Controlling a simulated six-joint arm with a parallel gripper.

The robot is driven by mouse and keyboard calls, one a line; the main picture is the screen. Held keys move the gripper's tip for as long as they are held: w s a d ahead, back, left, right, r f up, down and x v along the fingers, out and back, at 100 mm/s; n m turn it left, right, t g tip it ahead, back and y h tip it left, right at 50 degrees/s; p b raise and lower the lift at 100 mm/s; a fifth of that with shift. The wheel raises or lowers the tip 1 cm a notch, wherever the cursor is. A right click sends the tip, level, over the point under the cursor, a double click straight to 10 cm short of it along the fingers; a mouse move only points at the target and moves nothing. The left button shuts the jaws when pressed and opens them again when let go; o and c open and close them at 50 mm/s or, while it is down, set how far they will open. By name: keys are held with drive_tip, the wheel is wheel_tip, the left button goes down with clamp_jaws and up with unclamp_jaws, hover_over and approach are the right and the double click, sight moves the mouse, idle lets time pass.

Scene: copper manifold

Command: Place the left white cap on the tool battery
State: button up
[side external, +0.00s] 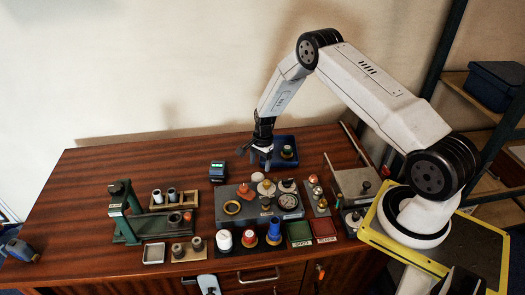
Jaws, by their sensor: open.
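A small dark blue block with a lit green display (217,171), which looks like the tool battery, stands on the table behind the grey manifold block. A small white round cap (257,177) sits at the back edge of that block, left of another pale round piece (266,188). My gripper (261,160) points down just above and behind the white cap, right of the battery. Its fingers are open, and I see nothing between them. The top of the battery looks bare of any cap. At this size I cannot tell whether the fingers touch anything.
The grey block (240,222) also carries a brass ring (232,207), an orange piece and gauges. A blue tray (291,139) is behind my gripper. A green press (122,210) stands left. White, red and blue spools line the front. The table's back left is clear.

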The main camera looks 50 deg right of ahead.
sight(258, 175)
drive_tip(key=shift+a+f, duration=0.1)
drive_tip(key=shift+f, duration=0.4)
drive_tip(key=shift+f, duration=0.1)
drive_tip(key=shift+a+f, duration=0.25)
drive_tip(key=shift+f, duration=1)
drive_tip(key=shift+a+f, duration=0.25)
drive_tip(key=shift+f, duration=0.95)
drive_tip(key=shift+c, duration=0.2)
drive_tip(key=c, duration=1)
drive_tip(key=shift+r, duration=0.15)
